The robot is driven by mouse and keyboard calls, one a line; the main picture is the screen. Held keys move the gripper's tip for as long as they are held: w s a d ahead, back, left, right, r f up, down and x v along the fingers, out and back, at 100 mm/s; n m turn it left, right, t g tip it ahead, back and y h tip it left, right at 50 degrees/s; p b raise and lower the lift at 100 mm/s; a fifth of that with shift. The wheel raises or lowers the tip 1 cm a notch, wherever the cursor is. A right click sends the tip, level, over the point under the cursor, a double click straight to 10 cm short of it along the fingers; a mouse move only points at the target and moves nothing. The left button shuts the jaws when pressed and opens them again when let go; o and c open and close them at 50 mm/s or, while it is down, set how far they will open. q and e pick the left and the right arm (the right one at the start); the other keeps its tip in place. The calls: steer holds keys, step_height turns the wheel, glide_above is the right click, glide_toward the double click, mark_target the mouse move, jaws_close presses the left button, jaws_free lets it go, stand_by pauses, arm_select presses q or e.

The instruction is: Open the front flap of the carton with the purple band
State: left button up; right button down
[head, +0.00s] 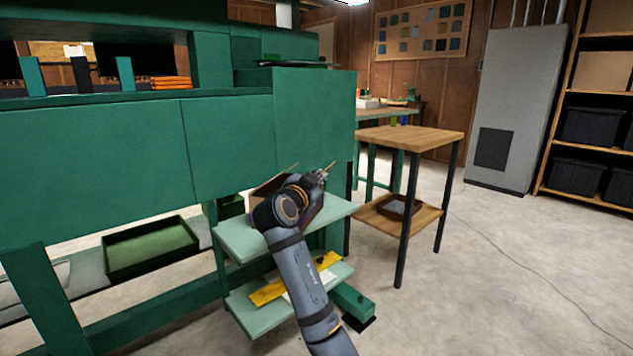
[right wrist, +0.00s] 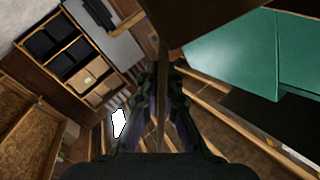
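A brown carton (head: 266,187) sits on the upper pale green shelf (head: 238,240) in the head view, mostly hidden behind my right arm. No purple band shows. My right gripper (head: 326,172) is at the carton's upper right side. In the right wrist view, the carton's brown cardboard (right wrist: 205,18) fills the top centre. A thin brown strip, seen edge-on and probably a flap (right wrist: 162,85), runs between the two dark fingers of my right gripper (right wrist: 165,75). I cannot tell whether they pinch it. My left gripper is not in view.
A green workbench (head: 90,150) fills the left, its panel (head: 315,115) close behind the gripper. A wooden side table (head: 425,140) stands to the right. A yellow item (head: 268,291) lies on the lower shelf. The floor at right is open, with a cable.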

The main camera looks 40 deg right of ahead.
stand_by(0.4)
steer(key=c, duration=1.6)
jaws_free()
steer(key=shift+o, duration=0.2)
steer(key=v, duration=0.7)
steer(key=shift+a, duration=0.2)
steer(key=shift+s, duration=0.15)
